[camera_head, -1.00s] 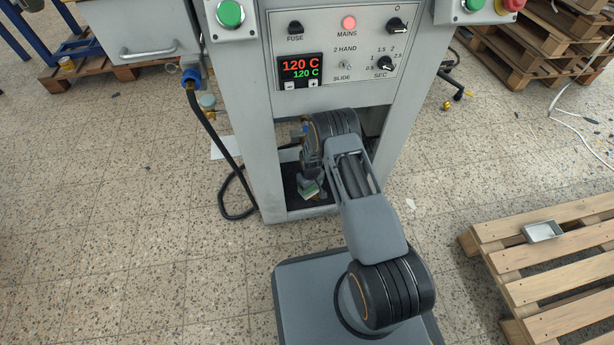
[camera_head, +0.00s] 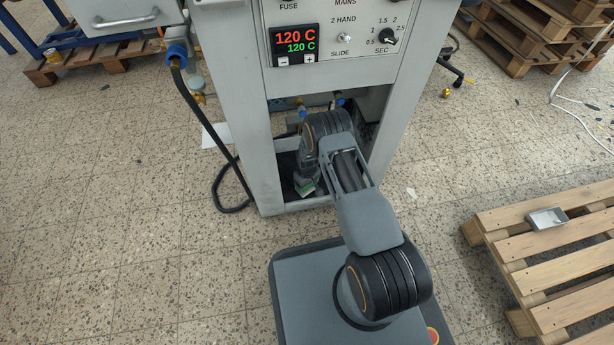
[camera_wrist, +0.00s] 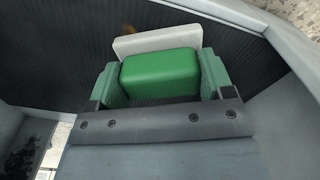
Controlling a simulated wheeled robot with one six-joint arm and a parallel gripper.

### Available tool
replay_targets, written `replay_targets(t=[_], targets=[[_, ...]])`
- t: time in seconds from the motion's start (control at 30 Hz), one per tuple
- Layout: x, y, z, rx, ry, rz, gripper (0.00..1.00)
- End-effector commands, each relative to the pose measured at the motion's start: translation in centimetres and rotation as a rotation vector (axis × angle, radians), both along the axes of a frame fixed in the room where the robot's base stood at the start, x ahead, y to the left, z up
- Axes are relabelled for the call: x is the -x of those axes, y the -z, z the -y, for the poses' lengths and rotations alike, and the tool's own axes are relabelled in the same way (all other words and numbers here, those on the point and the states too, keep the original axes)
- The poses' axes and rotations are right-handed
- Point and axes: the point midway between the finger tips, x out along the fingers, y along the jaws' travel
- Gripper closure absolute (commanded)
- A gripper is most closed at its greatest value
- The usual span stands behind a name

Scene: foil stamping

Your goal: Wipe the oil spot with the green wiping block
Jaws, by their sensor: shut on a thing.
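The green wiping block (camera_wrist: 160,74) sits between the two green fingertips of my gripper (camera_wrist: 160,80) in the wrist view. A pale grey pad (camera_wrist: 158,41) is on its far side. In the head view my gripper (camera_head: 306,186) is low inside the machine's open base, and only a small green-and-white bit of the block shows there. Behind the pad is a dark ribbed surface (camera_wrist: 60,50). A faint brownish smudge (camera_wrist: 126,29) shows just beyond the pad's top edge; I cannot tell if it is the oil spot. Contact between pad and surface is unclear.
The machine's grey legs (camera_head: 262,160) stand close on both sides of my arm. A black cable (camera_head: 215,140) hangs at left. A wooden pallet (camera_head: 540,262) with a small metal tray (camera_head: 547,218) is at right. The tiled floor at left is mostly clear.

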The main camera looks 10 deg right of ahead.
Motion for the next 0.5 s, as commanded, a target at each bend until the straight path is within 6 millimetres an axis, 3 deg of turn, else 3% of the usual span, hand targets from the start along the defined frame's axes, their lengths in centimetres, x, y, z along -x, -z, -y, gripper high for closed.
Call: replay_targets(t=[0.03,0.1,0.5], targets=[[0.1,1.1,0.1,0.0,0.0,-0.002,0.45],[0.0,0.7,0.7,0.0,-0.003,-0.001,0.52],[0.1,0.9,2.7,0.0,-0.02,-0.001,0.52]])
